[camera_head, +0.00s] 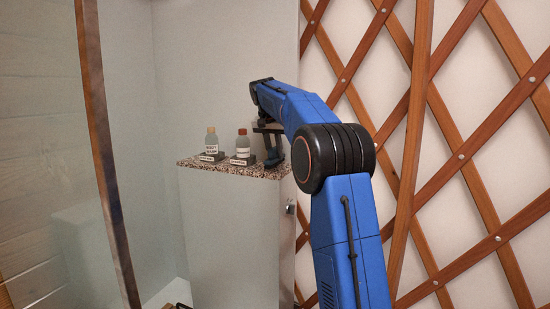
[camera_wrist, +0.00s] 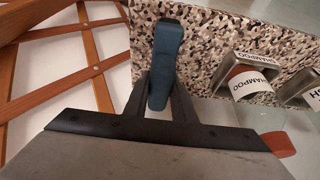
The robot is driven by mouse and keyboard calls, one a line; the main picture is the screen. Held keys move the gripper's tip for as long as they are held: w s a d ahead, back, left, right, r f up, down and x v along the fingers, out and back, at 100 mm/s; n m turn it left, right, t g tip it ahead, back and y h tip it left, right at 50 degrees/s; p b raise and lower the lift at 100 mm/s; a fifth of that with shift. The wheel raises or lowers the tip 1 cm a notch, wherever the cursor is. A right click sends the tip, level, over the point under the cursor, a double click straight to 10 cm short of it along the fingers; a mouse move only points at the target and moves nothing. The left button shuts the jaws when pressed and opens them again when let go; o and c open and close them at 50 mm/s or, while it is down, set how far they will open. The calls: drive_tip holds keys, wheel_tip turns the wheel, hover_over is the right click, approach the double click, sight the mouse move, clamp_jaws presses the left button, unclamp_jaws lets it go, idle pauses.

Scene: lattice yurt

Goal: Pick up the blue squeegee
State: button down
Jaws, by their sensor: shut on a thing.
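The blue squeegee (camera_wrist: 166,58) shows in the wrist view as a dark blue, elongated piece over the speckled counter. In the head view it is a small dark shape (camera_head: 273,157) at the counter's right end, partly merged with my gripper. My gripper (camera_wrist: 160,103) is shut on the squeegee, one dark finger on each side of its near end. It comes down from above in the head view (camera_head: 270,143). I cannot tell whether the squeegee still touches the counter.
The speckled counter (camera_head: 228,168) tops a pale cabinet. A brown-capped shampoo bottle (camera_head: 242,148) stands close left of my gripper, with another labelled bottle (camera_head: 210,143) farther left. A lattice wall (camera_head: 410,150) is at the right and a glass panel edge (camera_head: 100,140) at the left.

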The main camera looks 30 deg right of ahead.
sight(275, 147)
wheel_tip(275, 147, up, 9)
drive_tip(key=shift+f, duration=0.15)
idle(0.4)
drive_tip(key=c, duration=2.1)
unclamp_jaws()
drive_tip(key=c, duration=0.3)
drive_tip(key=shift+c, duration=0.2)
